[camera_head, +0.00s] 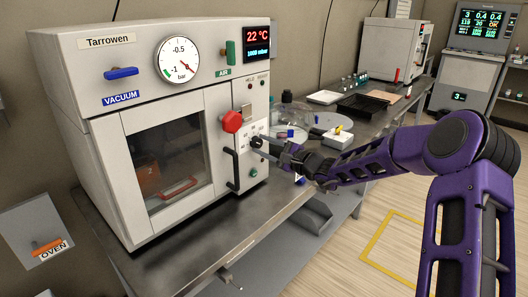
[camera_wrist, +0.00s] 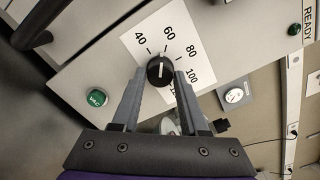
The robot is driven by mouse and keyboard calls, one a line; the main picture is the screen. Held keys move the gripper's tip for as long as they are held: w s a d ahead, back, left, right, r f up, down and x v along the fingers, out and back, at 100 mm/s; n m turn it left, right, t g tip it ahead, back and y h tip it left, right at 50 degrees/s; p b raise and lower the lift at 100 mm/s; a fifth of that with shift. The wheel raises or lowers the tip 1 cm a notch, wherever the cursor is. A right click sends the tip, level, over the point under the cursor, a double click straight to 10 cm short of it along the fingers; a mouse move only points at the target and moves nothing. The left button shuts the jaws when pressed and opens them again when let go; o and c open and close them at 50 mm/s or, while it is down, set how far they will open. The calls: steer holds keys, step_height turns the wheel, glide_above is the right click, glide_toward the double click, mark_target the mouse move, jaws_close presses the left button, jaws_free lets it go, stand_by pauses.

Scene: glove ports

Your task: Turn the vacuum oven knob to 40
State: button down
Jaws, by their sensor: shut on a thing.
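The vacuum oven (camera_head: 190,35) is a white box with a glass door, marked Tarrowen. Its black knob (camera_wrist: 160,71) sits on a white dial plate (camera_wrist: 143,57) with 40, 60, 80 and 100 printed around it. The knob's white line points up in the wrist view, close to the 60 side; the exact mark is hard to tell. My gripper (camera_wrist: 160,77) is shut on the knob, one finger on each side. In the head view my gripper (camera_head: 266,147) reaches the panel from the right and hides most of the knob.
A red knob (camera_head: 232,121) and a black door handle (camera_head: 234,169) are left of my gripper. A green button (camera_wrist: 97,98) and a green READY light (camera_wrist: 295,30) are on the panel. Glassware and trays (camera_head: 362,105) stand on the bench to the right.

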steer(key=n, duration=0.4)
steer(key=shift+n, duration=1.6)
steer(key=shift+c, duration=2.2)
jaws_free()
steer(key=v, duration=1.7)
steer(key=shift+d, duration=0.2)
steer(key=shift+s, duration=0.1)
